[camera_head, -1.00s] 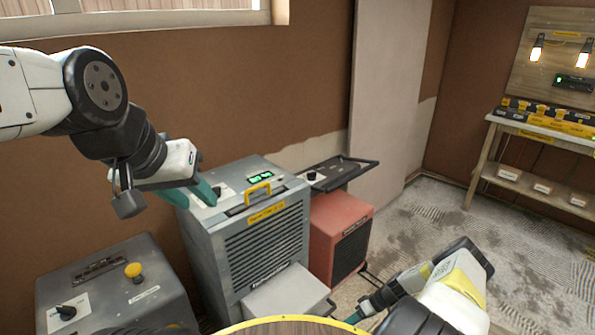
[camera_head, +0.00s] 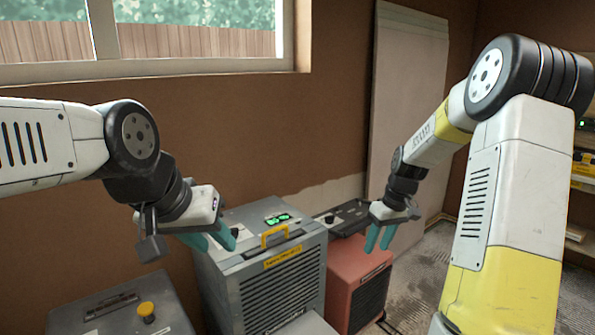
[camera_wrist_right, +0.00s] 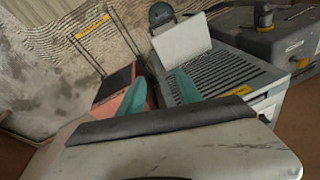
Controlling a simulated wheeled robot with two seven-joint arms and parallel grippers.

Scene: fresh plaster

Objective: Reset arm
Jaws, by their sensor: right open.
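My left gripper (camera_head: 218,240) hangs above the top of the grey dehumidifier-like machine, near its left edge. Its teal fingers stand apart with nothing seen between them. My right gripper (camera_head: 379,238) is raised in front of the wall panel, right of the grey machine. Its two teal fingers point down, apart and empty. In the right wrist view, the fingers (camera_wrist_right: 160,95) show spread with the grey machine and the red unit beyond them.
The grey machine (camera_head: 283,285) has a yellow handle and green display. A red unit (camera_head: 352,290) stands at its right, a grey box (camera_head: 115,310) with a yellow knob at its left.

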